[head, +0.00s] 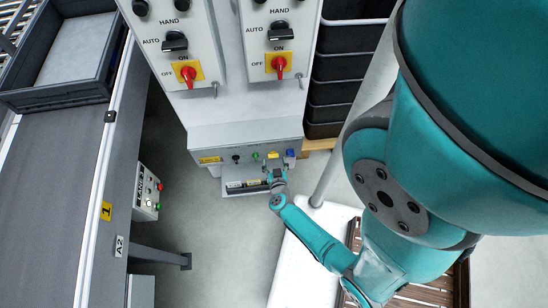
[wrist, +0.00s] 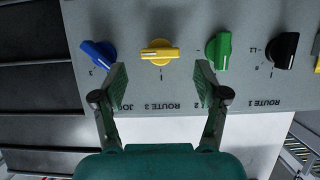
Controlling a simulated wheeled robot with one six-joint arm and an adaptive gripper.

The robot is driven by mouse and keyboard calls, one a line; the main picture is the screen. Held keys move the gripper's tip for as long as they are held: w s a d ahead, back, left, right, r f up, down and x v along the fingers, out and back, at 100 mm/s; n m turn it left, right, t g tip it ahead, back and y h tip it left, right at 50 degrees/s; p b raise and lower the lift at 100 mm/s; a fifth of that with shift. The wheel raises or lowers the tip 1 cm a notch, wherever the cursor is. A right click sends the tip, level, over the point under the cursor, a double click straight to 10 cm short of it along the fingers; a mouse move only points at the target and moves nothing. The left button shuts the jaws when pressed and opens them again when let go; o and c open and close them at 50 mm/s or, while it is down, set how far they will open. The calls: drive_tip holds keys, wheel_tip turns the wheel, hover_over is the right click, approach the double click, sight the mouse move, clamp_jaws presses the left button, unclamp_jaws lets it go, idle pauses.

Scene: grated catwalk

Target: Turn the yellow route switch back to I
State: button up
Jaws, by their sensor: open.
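The yellow route switch (wrist: 160,53) is a rotary knob on a grey panel, between a blue knob (wrist: 98,54) and a green knob (wrist: 219,50). Its handle lies nearly level across the wrist picture, and a small mark that looks like I shows just below it. The lettering is upside down there. My gripper (wrist: 162,80) is open, its fingers apart on either side below the yellow knob, and I see nothing between them. In the head view my gripper (head: 277,176) is in front of the panel, just below the small yellow knob (head: 273,155).
A black knob (wrist: 286,50) sits beyond the green one. Above the panel in the head view are two cabinets with red-handled switches (head: 188,74). A conveyor (head: 60,190) runs at left. Black crates (head: 335,100) are stacked at right.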

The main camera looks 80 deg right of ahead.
sight(273, 155)
drive_tip(key=shift+x, duration=1.1)
drive_tip(key=c, duration=1.2)
drive_tip(key=shift+o, duration=0.2)
